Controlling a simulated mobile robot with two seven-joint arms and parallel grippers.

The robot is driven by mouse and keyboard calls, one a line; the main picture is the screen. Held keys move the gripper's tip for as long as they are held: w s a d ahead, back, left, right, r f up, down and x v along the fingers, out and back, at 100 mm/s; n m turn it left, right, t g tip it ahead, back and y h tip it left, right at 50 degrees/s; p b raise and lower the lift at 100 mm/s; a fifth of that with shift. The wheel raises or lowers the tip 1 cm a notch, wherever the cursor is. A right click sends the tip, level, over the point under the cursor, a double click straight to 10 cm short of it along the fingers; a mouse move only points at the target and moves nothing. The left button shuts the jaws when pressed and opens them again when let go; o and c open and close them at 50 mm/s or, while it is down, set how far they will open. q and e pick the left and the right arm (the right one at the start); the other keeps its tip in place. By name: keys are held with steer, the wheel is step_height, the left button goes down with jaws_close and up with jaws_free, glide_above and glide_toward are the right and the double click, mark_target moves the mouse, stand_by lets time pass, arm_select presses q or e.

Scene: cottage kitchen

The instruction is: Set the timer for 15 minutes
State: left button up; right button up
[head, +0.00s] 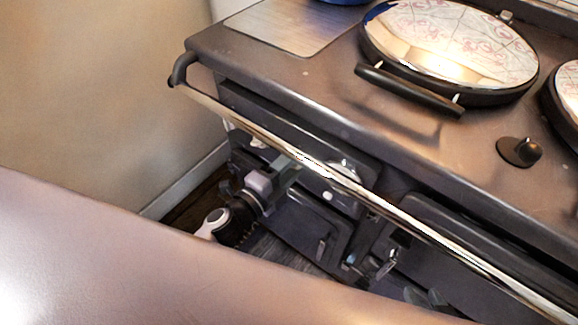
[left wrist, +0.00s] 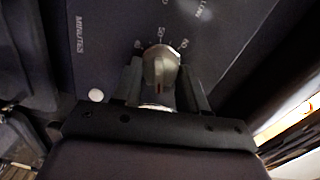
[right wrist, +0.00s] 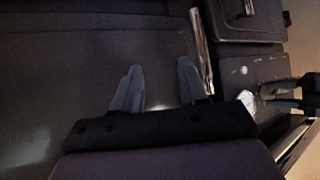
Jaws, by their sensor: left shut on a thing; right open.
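The timer knob (left wrist: 160,65) is a round metal-coloured knob on a dark panel (left wrist: 105,50) marked MINUTES, with numbers around it. My left gripper (left wrist: 160,82) is shut on the knob, one finger on each side. In the head view the left gripper (head: 290,168) reaches the panel beneath the chrome rail, which hides part of it. I cannot read the knob's setting. My right gripper (right wrist: 159,65) is open and empty in front of dark stove fronts. In the head view its fingers (head: 425,298) show only faintly, low on the right.
A chrome rail (head: 300,160) runs along the front of the dark stove (head: 330,90). A domed lid (head: 450,45) with a black handle sits on top. Lower doors with metal latches (head: 375,265) lie below the rail. A broad smooth surface (head: 130,260) fills the lower left foreground.

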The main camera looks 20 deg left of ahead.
arm_select(q)
steer(key=shift+m, duration=0.4)
steer(key=o, duration=1.1)
steer(key=shift+c, duration=0.2)
steer(key=shift+s, duration=0.1)
steer(key=v, duration=0.7)
